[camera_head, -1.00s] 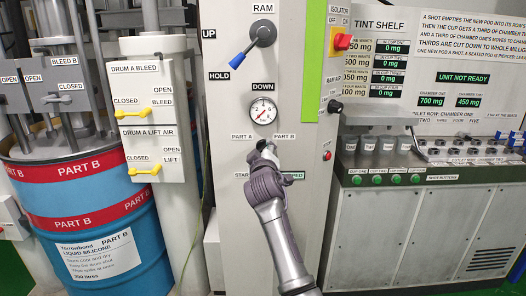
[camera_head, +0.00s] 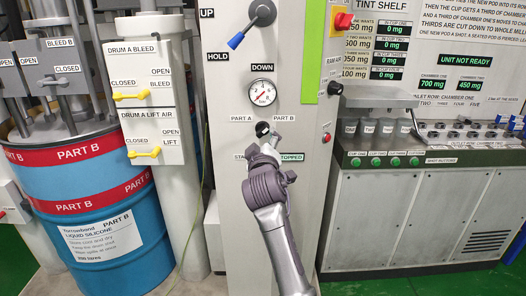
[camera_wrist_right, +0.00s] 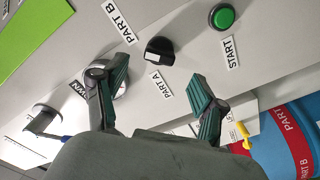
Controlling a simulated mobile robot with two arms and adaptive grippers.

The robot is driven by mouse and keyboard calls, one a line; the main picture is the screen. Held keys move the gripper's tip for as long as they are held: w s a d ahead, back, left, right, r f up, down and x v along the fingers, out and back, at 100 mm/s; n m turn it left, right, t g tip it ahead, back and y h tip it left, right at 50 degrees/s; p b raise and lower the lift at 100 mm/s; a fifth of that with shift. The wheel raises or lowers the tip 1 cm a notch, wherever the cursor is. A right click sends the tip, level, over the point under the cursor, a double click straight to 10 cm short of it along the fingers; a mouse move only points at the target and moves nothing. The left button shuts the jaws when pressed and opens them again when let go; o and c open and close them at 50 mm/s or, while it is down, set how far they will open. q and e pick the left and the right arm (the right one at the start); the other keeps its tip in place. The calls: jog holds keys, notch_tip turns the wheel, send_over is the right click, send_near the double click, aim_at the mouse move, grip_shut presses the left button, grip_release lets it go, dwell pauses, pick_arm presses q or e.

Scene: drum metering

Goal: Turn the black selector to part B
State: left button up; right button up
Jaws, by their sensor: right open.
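The black selector (camera_head: 262,129) sits on the grey panel below the round gauge, between the PART A label (camera_head: 242,118) and the PART B label (camera_head: 284,118). In the right wrist view the selector (camera_wrist_right: 159,50) is a round black knob with a raised grip, in front of the fingers; I cannot tell surely which label it points to. My right gripper (camera_head: 270,140) is just below it in the head view. In the wrist view its fingers (camera_wrist_right: 160,84) are spread, with nothing between them, apart from the knob. My left gripper is not in view.
A green START button (camera_wrist_right: 223,16) is close to the selector in the wrist view. Above the selector are the gauge (camera_head: 262,92) and the blue-tipped RAM lever (camera_head: 252,24). A small red button (camera_head: 326,138) is to the right. The blue PART B drum (camera_head: 95,200) stands left.

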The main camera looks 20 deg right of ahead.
jog(key=v, duration=0.5)
jog(key=shift+s, duration=0.1)
